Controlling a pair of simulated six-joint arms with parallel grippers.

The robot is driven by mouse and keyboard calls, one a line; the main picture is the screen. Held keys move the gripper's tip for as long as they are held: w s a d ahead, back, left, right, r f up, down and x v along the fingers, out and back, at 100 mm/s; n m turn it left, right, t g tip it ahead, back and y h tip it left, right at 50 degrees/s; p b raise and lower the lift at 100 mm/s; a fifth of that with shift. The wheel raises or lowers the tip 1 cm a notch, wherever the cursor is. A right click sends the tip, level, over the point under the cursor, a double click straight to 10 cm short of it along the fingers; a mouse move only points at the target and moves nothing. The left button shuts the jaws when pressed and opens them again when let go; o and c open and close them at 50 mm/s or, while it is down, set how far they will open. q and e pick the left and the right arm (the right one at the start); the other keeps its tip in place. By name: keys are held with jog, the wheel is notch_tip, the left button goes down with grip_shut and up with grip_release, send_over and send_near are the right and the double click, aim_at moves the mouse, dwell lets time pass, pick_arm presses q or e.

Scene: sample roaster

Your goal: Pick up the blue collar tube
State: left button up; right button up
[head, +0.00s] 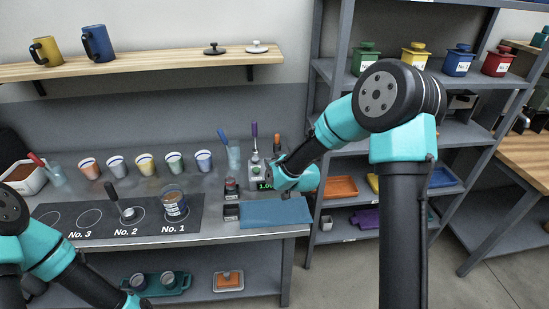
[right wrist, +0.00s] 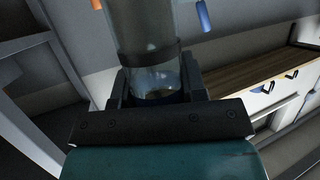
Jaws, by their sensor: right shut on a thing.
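My right gripper (head: 272,172) is low over the counter, by the small scale (head: 265,186) in the head view. In the right wrist view it is shut on a clear tube (right wrist: 155,80) between its two dark fingers. In the head view the held tube is too small and covered to make out. A clear glass with a blue stick (head: 234,157) stands left of the scale. My left arm enters at the lower left; its gripper is out of view.
A row of several small cups (head: 146,165) stands along the back of the counter. A dark mat (head: 100,217) bears a metal canister (head: 174,203). A blue mat (head: 288,212) lies clear at the right end. A grey shelf rack (head: 455,140) stands right.

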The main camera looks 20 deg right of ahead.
jog(key=shift+s+a+r, duration=0.1)
jog(key=shift+s+a, duration=0.2)
jog(key=shift+s, duration=0.45)
jog(key=shift+s+a+r, duration=0.1)
jog(key=shift+s+a, duration=0.15)
jog(key=shift+s, duration=0.45)
jog(key=shift+a+f, duration=0.1)
jog(key=shift+a, duration=0.05)
